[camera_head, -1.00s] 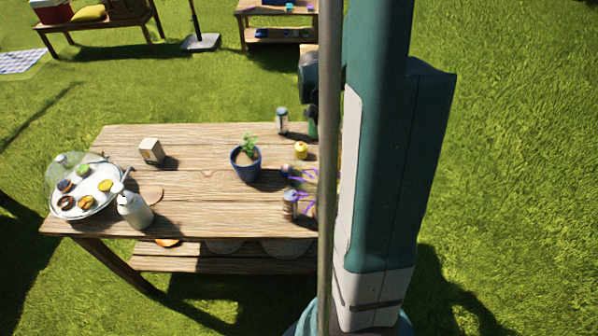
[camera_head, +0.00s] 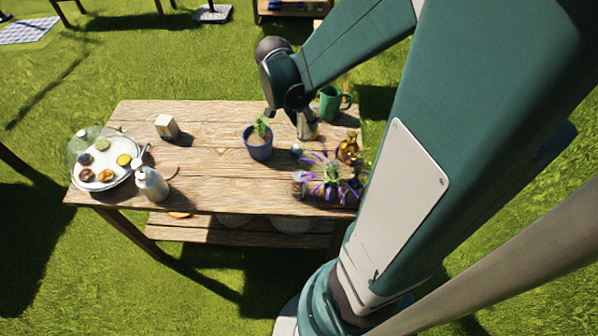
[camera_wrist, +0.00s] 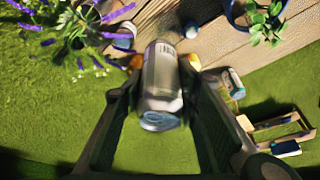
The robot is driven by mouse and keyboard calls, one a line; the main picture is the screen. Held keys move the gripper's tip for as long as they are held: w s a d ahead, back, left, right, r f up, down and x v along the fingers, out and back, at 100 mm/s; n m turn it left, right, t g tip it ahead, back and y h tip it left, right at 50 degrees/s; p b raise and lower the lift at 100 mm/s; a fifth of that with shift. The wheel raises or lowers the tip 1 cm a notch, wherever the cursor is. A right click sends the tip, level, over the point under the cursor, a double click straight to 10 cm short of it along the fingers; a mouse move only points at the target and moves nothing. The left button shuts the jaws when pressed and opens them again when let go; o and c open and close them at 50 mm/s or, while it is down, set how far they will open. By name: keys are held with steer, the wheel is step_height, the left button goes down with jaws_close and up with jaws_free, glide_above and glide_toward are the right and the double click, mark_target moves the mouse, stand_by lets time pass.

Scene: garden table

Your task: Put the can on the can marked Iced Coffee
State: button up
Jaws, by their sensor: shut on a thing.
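My gripper (camera_head: 304,113) is shut on a silvery can (camera_wrist: 162,78), which sits between the two dark fingers in the wrist view. In the head view, the held can (camera_head: 308,131) shows below my gripper over the right part of the table. A second can (camera_head: 298,184) stands near the table's front edge, beside the purple flowers. Another can-like item (camera_wrist: 234,83) shows right of my fingers in the wrist view, partly covered by a finger. I cannot read any label, so I cannot tell which can is marked Iced Coffee.
A potted plant (camera_head: 258,148) stands left of my gripper. Purple flowers (camera_head: 334,178), an amber bottle (camera_head: 347,148) and a green mug (camera_head: 331,104) crowd the right side. The table's middle-left is mostly clear.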

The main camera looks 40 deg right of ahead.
steer(key=s+a+r+m+p, duration=0.1)
steer(key=s+a+r+p, duration=0.1)
steer(key=s+a, duration=0.4)
steer(key=a+r, duration=0.1)
steer(key=a, duration=0.1)
steer(key=shift+s+a+r+g, duration=0.3)
steer(key=shift+s+a+r, duration=0.05)
steer(key=shift+s+a, duration=0.05)
step_height(320, 180, down, 6)
steer(key=shift+f, duration=0.15)
stand_by(0.4)
stand_by(0.4)
steer(key=shift+f+b, duration=0.4)
steer(key=shift+f, duration=1.45)
steer(key=shift+f, duration=0.15)
steer(key=o, duration=0.7)
steer(key=shift+c, duration=0.2)
steer(key=o, duration=0.4)
